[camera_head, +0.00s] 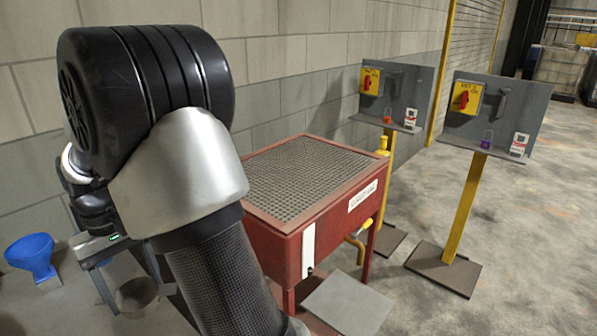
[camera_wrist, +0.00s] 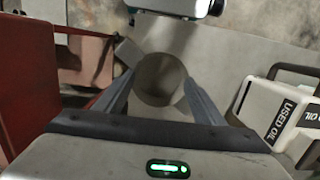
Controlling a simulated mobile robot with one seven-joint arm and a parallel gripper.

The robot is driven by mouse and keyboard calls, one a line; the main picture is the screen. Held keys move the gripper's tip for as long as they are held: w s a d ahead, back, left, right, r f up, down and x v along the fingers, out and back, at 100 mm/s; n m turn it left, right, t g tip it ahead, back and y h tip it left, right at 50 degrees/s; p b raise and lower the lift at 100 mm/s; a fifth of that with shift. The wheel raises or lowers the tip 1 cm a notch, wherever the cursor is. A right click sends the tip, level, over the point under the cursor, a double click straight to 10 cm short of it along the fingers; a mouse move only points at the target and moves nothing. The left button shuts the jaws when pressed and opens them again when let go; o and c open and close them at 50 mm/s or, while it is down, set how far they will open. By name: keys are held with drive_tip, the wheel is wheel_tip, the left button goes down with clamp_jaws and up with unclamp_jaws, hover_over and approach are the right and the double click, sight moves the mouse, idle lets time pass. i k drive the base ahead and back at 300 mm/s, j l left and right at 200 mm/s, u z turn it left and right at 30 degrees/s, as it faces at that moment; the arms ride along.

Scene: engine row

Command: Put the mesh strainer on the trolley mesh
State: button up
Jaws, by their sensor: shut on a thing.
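My gripper (camera_head: 137,285) is at the lower left of the head view, left of the red trolley and pointing down. The wrist view shows its two fingers (camera_wrist: 158,82) shut on a round grey thing, which I take to be the mesh strainer (camera_wrist: 160,72). The strainer also shows as a dull disc in the head view (camera_head: 136,296); its mesh is too small to make out. The trolley mesh (camera_head: 305,180) is the grey grid top of the red trolley (camera_head: 275,250), bare where I see it. My arm hides the trolley's left side.
A blue funnel (camera_head: 31,255) stands at the far left. A white container marked USED OIL (camera_wrist: 275,112) is right of my gripper in the wrist view. Two grey panels (camera_head: 395,92) (camera_head: 495,110) on yellow posts stand right of the trolley. A block wall runs behind.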

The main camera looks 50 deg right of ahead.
sight(297, 189)
drive_tip(key=k+l+z, duration=0.1)
drive_tip(key=l, duration=0.2)
drive_tip(key=k+l+z, duration=0.1)
drive_tip(key=l+z, duration=0.15)
drive_tip(key=z, duration=0.2)
drive_tip(key=i+l+z, duration=0.1)
drive_tip(key=z, duration=0.2)
drive_tip(key=i+z, duration=0.15)
drive_tip(key=z, duration=0.2)
drive_tip(key=i, duration=0.15)
